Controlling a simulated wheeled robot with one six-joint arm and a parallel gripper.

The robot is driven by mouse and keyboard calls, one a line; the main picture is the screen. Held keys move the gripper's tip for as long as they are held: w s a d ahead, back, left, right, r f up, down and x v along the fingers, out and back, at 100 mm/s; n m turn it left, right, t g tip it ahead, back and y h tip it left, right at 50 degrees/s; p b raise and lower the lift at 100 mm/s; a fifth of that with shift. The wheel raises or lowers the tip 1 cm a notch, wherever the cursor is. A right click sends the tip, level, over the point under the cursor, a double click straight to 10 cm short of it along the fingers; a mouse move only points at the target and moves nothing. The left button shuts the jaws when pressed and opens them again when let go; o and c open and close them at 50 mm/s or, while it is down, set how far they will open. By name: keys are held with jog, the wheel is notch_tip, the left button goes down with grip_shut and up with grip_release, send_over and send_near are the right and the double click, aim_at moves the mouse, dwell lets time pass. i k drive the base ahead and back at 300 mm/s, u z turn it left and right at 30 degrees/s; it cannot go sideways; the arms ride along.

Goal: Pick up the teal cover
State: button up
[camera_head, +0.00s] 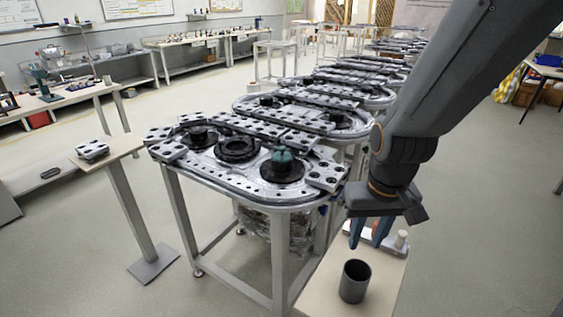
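The teal cover (282,157) is a small rounded piece. It sits on a black round base (281,171) on the near right part of the ring track (233,186). My gripper (371,233) hangs from the arm on the right, pointing down, to the right of the track and the cover. Its two bluish fingers show a gap between them, with nothing visible held. The fingertips are over or near the small beige table at the right, and their exact height is hard to tell.
Black round carriers (237,149) and perforated metal blocks (327,176) lie on the track. A small stand (112,149) is at left. Floor between is open.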

aim_at(280, 156)
jog(key=u, duration=0.55)
jog(key=k, duration=0.65)
jog(key=u, duration=1.2)
jog(key=i, duration=1.35)
jog(key=z, duration=0.7)
jog(key=i, duration=0.8)
jog(key=z, duration=0.95)
